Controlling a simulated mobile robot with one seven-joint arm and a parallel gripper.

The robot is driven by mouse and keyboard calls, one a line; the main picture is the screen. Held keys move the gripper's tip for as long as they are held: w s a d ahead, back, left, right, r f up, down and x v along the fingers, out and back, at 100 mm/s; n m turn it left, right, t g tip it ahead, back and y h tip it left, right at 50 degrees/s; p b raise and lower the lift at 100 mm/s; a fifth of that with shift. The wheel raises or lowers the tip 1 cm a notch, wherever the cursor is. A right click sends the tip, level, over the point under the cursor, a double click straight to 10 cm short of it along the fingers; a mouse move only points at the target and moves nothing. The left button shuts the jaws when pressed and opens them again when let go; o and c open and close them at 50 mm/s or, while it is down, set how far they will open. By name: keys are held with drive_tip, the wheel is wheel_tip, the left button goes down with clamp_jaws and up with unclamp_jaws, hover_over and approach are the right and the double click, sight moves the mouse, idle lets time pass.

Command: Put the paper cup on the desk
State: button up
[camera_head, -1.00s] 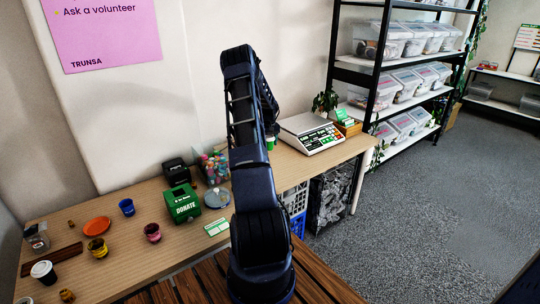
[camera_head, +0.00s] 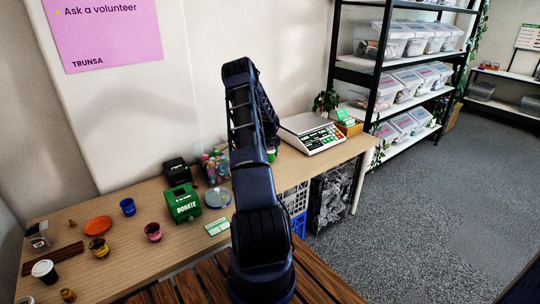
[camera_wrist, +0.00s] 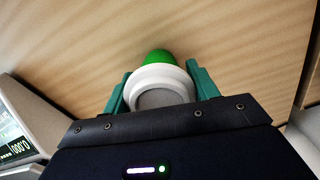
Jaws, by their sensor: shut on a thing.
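My gripper (camera_wrist: 159,72) is shut on a paper cup (camera_wrist: 160,82) with a white rim or lid and a green body, its green fingers on either side of it. In the head view a bit of green (camera_head: 271,155) shows beside my arm, which hides most of the cup and gripper. The wooden desk (camera_head: 170,245) runs along the wall, and its surface fills the wrist view behind the cup (camera_wrist: 70,45). I cannot tell whether the cup touches the desk.
A scale (camera_head: 312,134) stands right of my arm, near a plant (camera_head: 326,101). A green donate box (camera_head: 183,203), a jar (camera_head: 215,166) and a round silver dish (camera_head: 217,197) stand left. Farther left are an orange plate (camera_head: 97,226), small cups and a white-lidded cup (camera_head: 44,271).

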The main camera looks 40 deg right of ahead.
drive_tip(key=shift+f, duration=0.15)
drive_tip(key=o, duration=0.9)
